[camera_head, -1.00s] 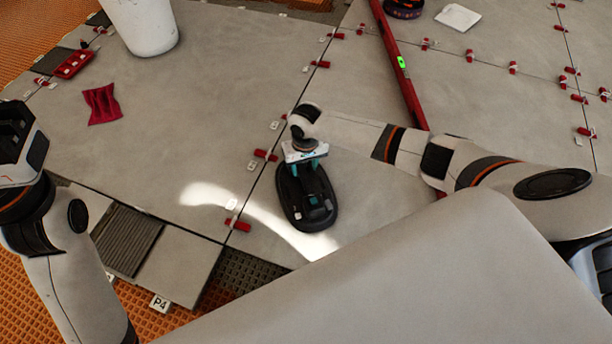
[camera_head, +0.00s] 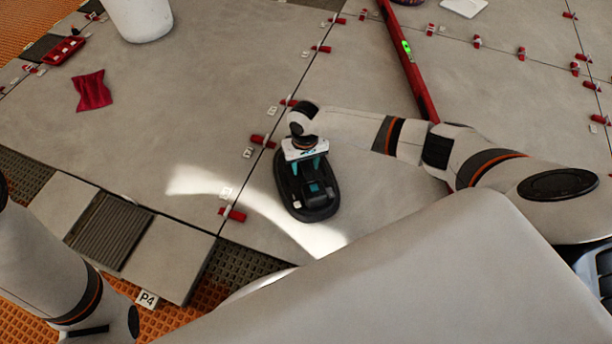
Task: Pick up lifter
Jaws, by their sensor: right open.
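The lifter (camera_head: 322,203) is a black oval device with a raised handle part, lying on a large grey tile. My right gripper (camera_head: 307,168) is directly over the far part of the lifter, its teal fingers pointing down and spread apart. The fingers overlap the lifter's upper part in the picture; I cannot tell whether they touch it. The gripper partly hides the lifter's far end. My left arm shows at the lower left, but its gripper is out of the picture.
Red clips (camera_head: 232,214) line the tile joints. A long red level (camera_head: 409,60) lies beyond my right arm. A white bucket (camera_head: 140,18), a red cloth (camera_head: 92,91) and a red tray (camera_head: 63,51) are at the far left. The tile left of the lifter is mostly clear.

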